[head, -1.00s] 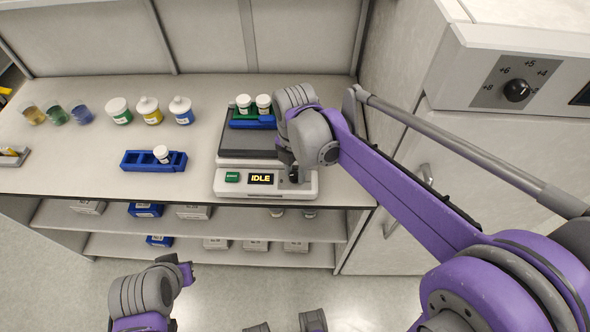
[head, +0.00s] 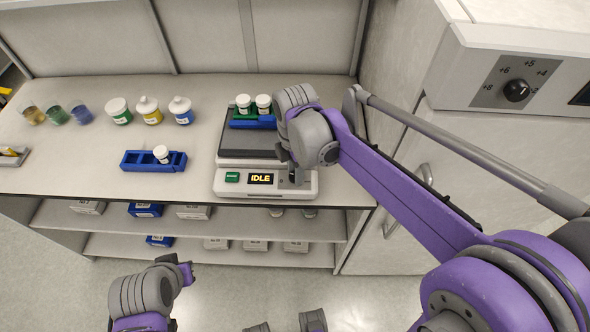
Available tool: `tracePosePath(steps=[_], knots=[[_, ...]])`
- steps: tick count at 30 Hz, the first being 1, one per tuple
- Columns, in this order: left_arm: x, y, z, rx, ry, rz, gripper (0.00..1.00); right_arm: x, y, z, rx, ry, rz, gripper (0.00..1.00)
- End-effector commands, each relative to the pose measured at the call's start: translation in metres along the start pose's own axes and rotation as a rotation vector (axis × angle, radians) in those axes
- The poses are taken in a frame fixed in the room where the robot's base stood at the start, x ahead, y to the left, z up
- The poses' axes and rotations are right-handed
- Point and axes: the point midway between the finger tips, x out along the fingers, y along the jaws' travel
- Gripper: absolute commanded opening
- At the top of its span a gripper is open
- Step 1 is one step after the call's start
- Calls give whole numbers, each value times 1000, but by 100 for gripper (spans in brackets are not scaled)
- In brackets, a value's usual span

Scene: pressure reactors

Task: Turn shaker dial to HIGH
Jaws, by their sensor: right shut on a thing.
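The shaker (head: 229,191) stands on the bench, with a dark platform (head: 236,146), a green button (head: 232,177) and a display (head: 261,179) reading IDLE. Its dial is hidden at the right of the front panel, behind my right gripper (head: 293,178). The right gripper points down at the panel there and is shut on the dial; the fingers are small and mostly covered by the wrist. My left gripper (head: 187,273) is low at the left, in front of the shelves and away from the shaker. Its fingers are too unclear to read.
A blue rack (head: 252,124) with two white-capped jars sits on the shaker platform. Another blue rack (head: 135,161) holds one jar on the bench. Several jars and beakers stand at the back left.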

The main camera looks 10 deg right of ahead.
Motion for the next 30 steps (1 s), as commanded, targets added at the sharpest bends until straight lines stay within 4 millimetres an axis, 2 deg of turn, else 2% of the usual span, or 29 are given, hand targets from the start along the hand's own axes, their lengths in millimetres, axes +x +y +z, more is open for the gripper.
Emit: tracePosePath(steps=[30], knots=[[-1, 0, -1, 0, 0, 0, 0, -1, -1, 0, 964, 0, 1, 0]])
